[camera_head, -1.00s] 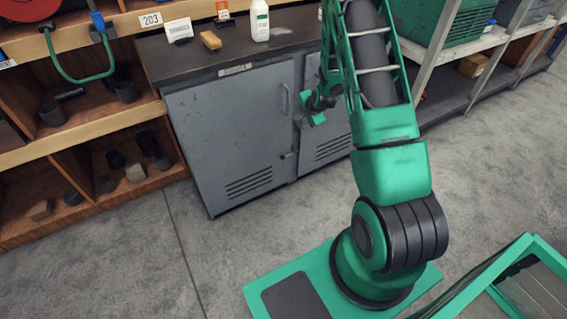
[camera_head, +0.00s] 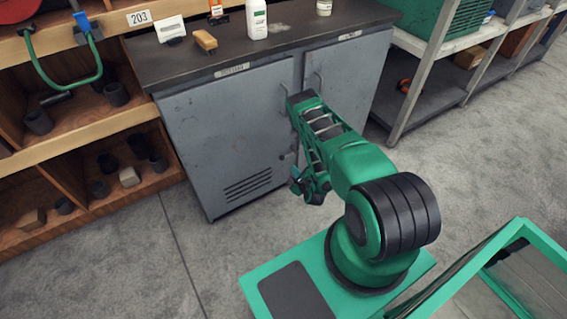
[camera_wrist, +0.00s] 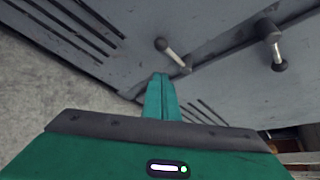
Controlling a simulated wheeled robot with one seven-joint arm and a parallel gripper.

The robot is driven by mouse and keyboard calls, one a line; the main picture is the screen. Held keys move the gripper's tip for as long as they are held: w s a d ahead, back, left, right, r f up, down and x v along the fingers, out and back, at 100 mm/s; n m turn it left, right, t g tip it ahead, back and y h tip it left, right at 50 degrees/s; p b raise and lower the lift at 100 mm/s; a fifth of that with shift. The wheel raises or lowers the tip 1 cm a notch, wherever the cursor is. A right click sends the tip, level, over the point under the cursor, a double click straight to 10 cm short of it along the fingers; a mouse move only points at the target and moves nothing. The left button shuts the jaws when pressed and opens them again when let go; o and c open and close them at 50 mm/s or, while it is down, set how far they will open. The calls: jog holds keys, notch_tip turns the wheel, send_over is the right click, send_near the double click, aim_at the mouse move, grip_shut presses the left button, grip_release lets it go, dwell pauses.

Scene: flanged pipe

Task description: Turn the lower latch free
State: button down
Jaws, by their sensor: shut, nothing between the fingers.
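A grey two-door cabinet (camera_head: 232,130) stands ahead. In the wrist view two small lever latches show near the door seam. The one nearer the floor, the lower latch (camera_wrist: 174,55), is a short pale bar with a dark knob at one end. The other latch (camera_wrist: 274,48) is farther right and has a dark ball at its end. My gripper (camera_wrist: 162,78) is shut and empty, its fingertips a little below the lower latch in the picture, with no clear contact. In the head view my gripper (camera_head: 312,190) is low before the doors, and my arm hides part of the seam.
Vent slots (camera_head: 248,185) mark the left door. A wooden shelf (camera_head: 85,140) is at left and a metal rack (camera_head: 412,85) at right. The floor in front is clear.

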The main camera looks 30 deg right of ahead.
jog(key=shift+s+f+m, duration=0.7)
jog(key=shift+s+f, duration=0.25)
jog(key=shift+f, duration=0.1)
jog(key=x, duration=1)
jog(key=shift+w+a+r, duration=0.1)
jog(key=shift+a+r, duration=0.25)
jog(key=shift+r, duration=0.25)
jog(key=shift+w+a+r, duration=0.15)
jog(key=shift+a+r, duration=0.15)
jog(key=shift+r, duration=0.3)
jog(key=shift+w+a+r, duration=0.1)
jog(key=shift+a+r, duration=0.25)
jog(key=shift+r, duration=0.3)
